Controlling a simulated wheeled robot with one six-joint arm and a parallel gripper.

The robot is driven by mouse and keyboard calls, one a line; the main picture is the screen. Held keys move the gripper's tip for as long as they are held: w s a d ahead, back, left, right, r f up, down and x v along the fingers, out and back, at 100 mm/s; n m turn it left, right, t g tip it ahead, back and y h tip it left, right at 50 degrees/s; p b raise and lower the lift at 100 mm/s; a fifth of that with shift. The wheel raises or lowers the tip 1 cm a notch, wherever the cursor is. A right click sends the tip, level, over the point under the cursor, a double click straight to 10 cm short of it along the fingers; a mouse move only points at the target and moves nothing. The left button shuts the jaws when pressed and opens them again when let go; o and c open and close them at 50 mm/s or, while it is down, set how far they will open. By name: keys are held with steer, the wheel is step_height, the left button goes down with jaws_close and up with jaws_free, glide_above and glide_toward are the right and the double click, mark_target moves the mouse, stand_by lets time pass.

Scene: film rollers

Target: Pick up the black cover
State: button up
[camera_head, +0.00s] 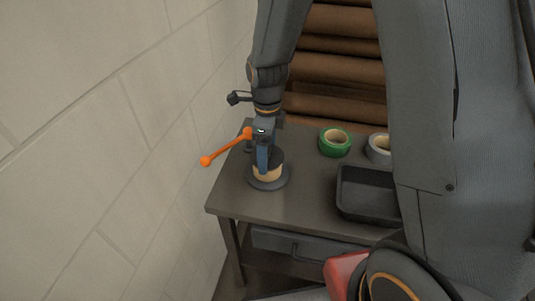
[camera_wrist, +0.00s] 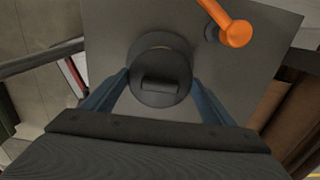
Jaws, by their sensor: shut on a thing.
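The black cover (camera_head: 275,156) is round and dark and sits on top of a tan cylinder (camera_head: 270,174) on the table. In the wrist view the cover (camera_wrist: 158,97) shows from above, with a raised block on its top. My gripper (camera_head: 264,158) points down at it from above. Its blue fingers (camera_wrist: 160,80) stand on both sides of the cover and are shut on it. The near finger hides part of the cover in the head view.
A dark disc (camera_head: 269,184) lies under the cylinder. An orange lever (camera_head: 225,149) stands close to the left. The grey table (camera_head: 305,191) also holds green tape (camera_head: 334,134), grey tape (camera_head: 373,146) and a black tray (camera_head: 368,216) at right. A block wall (camera_head: 100,130) rises at left.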

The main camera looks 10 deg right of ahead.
step_height(320, 180, up, 9)
steer(key=shift+f+b, duration=0.1)
steer(key=shift+b, duration=0.75)
steer(key=shift+r+p, duration=2.3)
steer(key=shift+r, duration=0.4)
